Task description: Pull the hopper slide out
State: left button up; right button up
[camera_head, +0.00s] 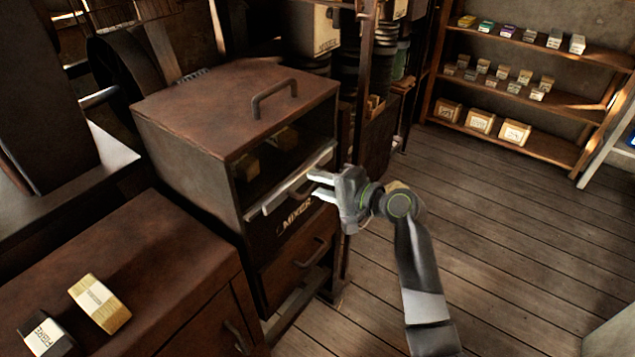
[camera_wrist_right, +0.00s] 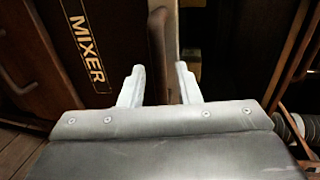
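The brown mixer cabinet (camera_head: 185,120) stands left of centre in the head view, with "MIXER" on its front. The hopper slide (camera_head: 290,184) shows as a pale metal edge with a bar handle across the cabinet's front opening. My right gripper (camera_head: 322,186) is at the right end of this slide, fingers apart. In the right wrist view the gripper (camera_wrist_right: 158,88) is open, with a brown handle (camera_wrist_right: 160,55) between its fingers and gaps on both sides. Contact with the handle cannot be told. My left gripper is not in view.
A drawer (camera_head: 295,262) with a handle is below the slide. A low cabinet (camera_head: 150,260) at the left bears two small packages. Shelves (camera_head: 520,90) with boxes stand at the back right. The wooden floor to the right is clear.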

jog(key=shift+w+a+f, duration=0.1)
jog(key=shift+w+a, duration=0.15)
jog(key=shift+a, duration=0.15)
grip_shut()
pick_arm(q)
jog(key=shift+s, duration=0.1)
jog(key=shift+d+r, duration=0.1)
pick_arm(e)
jog(key=shift+s+d, duration=0.1)
jog(key=shift+d, duration=0.05)
